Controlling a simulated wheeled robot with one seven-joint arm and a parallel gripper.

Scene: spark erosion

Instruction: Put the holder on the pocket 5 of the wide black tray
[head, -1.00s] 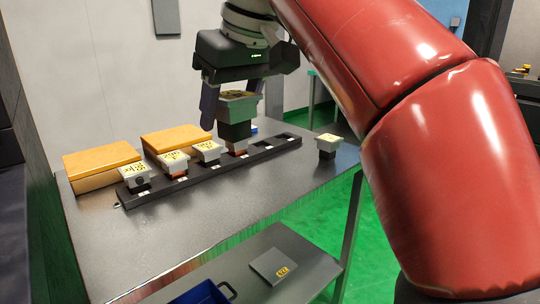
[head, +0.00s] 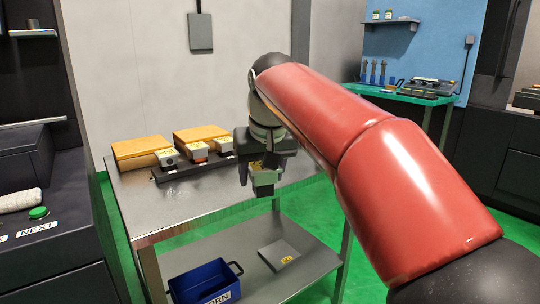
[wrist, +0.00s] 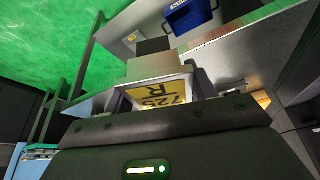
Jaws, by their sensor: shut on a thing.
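My gripper (head: 262,176) is shut on a holder (head: 266,189), a grey block with a dark lower part. The holder hangs near the table's front right edge, apart from the tray. The wrist view shows it between the fingers, with a yellow label (wrist: 160,99) reading 725 and R. The wide black tray (head: 172,176) lies on the table behind and left of the gripper.
Two orange-yellow boxes (head: 140,148) lie behind the tray. The steel table (head: 190,205) is bare in front of it. A blue bin (head: 203,282) and a grey plate (head: 284,254) are on the lower shelf. A green bench (head: 415,95) stands at the back right.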

